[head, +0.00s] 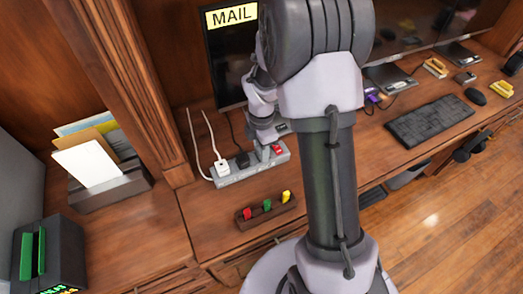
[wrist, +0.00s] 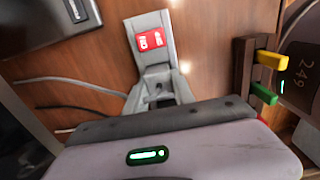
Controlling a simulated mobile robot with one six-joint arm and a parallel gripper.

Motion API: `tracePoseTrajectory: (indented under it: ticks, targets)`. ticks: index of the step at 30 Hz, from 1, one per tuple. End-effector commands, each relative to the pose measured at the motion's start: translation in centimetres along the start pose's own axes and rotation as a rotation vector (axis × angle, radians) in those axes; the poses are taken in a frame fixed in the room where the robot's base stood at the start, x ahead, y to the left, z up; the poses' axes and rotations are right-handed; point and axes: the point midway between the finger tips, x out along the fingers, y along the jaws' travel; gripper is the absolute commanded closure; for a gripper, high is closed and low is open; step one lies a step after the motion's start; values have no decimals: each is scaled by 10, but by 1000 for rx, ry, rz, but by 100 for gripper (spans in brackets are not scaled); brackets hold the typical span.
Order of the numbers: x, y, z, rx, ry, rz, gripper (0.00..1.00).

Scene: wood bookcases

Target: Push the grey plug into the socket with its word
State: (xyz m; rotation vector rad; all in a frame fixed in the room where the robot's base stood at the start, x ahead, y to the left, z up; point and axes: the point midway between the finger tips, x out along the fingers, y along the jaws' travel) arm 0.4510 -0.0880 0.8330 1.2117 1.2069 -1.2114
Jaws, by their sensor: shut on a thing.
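A light grey power strip (head: 232,178) lies on the wooden desk, with a red switch (head: 277,150) near its right end. My gripper (head: 264,148) is over the strip, just left of the switch, shut on the grey plug, which is mostly hidden by the jaws. In the wrist view the strip (wrist: 150,20) and its red switch (wrist: 151,40) show beyond my gripper (wrist: 157,100). I cannot tell whether the plug is seated. No word by a socket can be read. A screen (head: 228,60) behind shows "MAIL".
A wooden holder (head: 250,222) with red, green and yellow pieces is in front. A letter tray (head: 110,188) is left, a keyboard (head: 430,122) right.

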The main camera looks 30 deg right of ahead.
Motion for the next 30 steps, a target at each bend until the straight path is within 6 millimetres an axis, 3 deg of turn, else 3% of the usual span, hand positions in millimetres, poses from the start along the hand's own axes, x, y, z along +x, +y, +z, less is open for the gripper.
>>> tracePoseTrajectory:
  ticks: [12,13,16,26,30]
  targets:
    - [15,-3,0,0,2,-8,100]
    - [15,-3,0,0,2,-9,66]
    - [16,-4,-1,0,2,-11,48]
    - [17,-5,0,-1,2,-12,48]
    - [2,-4,0,-1,2,-12,48]
